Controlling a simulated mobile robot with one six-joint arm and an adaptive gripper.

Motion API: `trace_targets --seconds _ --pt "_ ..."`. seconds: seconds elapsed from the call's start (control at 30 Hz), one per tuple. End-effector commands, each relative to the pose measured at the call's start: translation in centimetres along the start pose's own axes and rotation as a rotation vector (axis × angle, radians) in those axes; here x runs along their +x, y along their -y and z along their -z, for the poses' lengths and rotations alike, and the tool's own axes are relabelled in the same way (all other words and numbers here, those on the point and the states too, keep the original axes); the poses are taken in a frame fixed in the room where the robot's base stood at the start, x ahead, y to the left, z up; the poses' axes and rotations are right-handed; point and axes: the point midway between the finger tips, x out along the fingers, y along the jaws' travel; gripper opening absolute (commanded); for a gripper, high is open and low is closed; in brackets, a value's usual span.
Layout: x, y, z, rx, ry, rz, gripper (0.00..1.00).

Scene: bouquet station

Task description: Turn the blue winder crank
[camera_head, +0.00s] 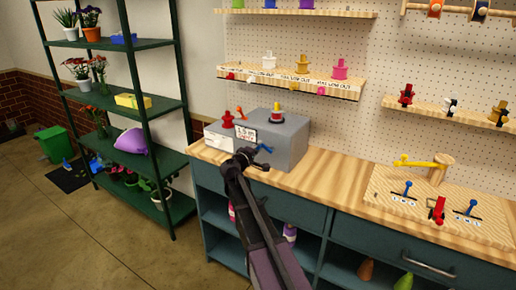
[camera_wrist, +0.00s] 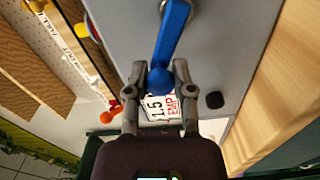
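The blue winder crank (camera_wrist: 172,40) fills the upper middle of the wrist view, a flat blue arm ending in a round knob. The crank also shows in the head view (camera_head: 264,148), on the front of a grey box (camera_head: 281,136) on the bench. My gripper (camera_wrist: 160,72) has one finger on each side of the knob, very close to it. I cannot tell whether the fingers press on the knob. In the head view my gripper (camera_head: 252,160) is right at the crank, hiding part of the box's front. A printed sign (camera_wrist: 161,107) shows beyond the knob.
The wooden bench top (camera_head: 325,172) is clear right of the box. Further right is a board with small levers (camera_head: 437,210) and a yellow arm (camera_head: 420,163). A green plant shelf (camera_head: 150,97) stands left. Pegboard shelves (camera_head: 290,80) hang above.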

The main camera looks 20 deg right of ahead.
Motion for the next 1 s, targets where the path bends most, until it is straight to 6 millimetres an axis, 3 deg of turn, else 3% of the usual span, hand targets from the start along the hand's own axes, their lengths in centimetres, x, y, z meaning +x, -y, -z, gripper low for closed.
trace_targets --seconds 0.03,0.1,0.67,1.0 --pt "0.1 0.0 0.0 0.000 0.000 0.000 0.46" --pt "0.0 0.0 0.0 -0.001 0.000 0.000 0.67" --pt "-0.6 0.0 0.0 -0.001 0.000 0.000 0.67" --pt "-4.7 0.0 -0.1 -0.001 -0.002 0.000 0.67"
